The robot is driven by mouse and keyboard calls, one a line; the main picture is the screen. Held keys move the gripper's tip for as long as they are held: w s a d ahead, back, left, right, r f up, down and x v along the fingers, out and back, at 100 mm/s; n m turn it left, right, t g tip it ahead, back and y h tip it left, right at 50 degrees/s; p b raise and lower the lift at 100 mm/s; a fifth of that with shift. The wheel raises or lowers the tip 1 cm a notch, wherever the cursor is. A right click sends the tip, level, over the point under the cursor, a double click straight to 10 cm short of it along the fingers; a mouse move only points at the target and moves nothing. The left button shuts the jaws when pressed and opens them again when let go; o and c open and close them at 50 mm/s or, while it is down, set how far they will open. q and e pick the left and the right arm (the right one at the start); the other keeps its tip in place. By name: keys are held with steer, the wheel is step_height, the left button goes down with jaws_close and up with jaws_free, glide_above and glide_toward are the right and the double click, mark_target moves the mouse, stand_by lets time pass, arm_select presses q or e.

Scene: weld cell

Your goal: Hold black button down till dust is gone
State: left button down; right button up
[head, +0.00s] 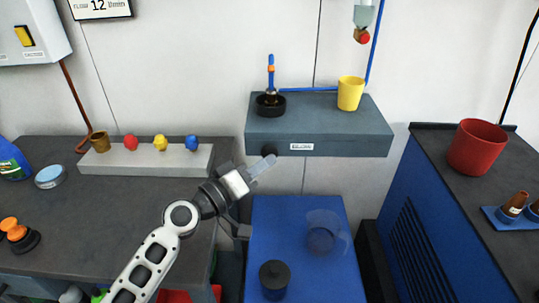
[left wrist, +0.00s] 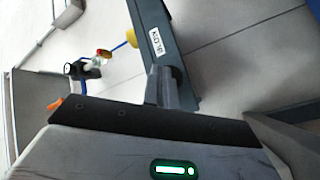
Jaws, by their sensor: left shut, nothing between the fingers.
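The black button (head: 269,149) is a round dark knob on the front face of a grey wall box (head: 340,133), left of a small white label. My left gripper (head: 269,161) is shut and empty, its fingertips just below and in front of the button. In the left wrist view the shut fingers (left wrist: 166,88) reach up to the front of the grey box (left wrist: 158,15), near its label. The fingertips largely hide the button there, and I cannot tell whether they press it. My right gripper is not in view.
On the box stand a blue nozzle in a black base (head: 270,104) and a yellow cup (head: 350,93). Left bench has a grey block (head: 165,164) with coloured knobs; right cabinet carries a red pot (head: 477,147).

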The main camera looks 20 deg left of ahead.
arm_select(q)
steer(key=shift+w+a, duration=0.1)
steer(key=shift+w, duration=0.25)
stand_by(0.6)
steer(key=shift+w, duration=0.15)
stand_by(0.3)
steer(key=shift+a, duration=0.1)
stand_by(0.5)
stand_by(0.9)
stand_by(0.5)
steer(key=shift+s+d, duration=0.3)
steer(key=shift+s, duration=0.65)
steer(key=shift+s+d, duration=0.25)
steer(key=shift+s, duration=0.55)
steer(key=shift+s+d, duration=0.2)
steer(key=shift+s, duration=0.6)
steer(key=shift+s+d, duration=0.25)
steer(key=shift+s, duration=0.55)
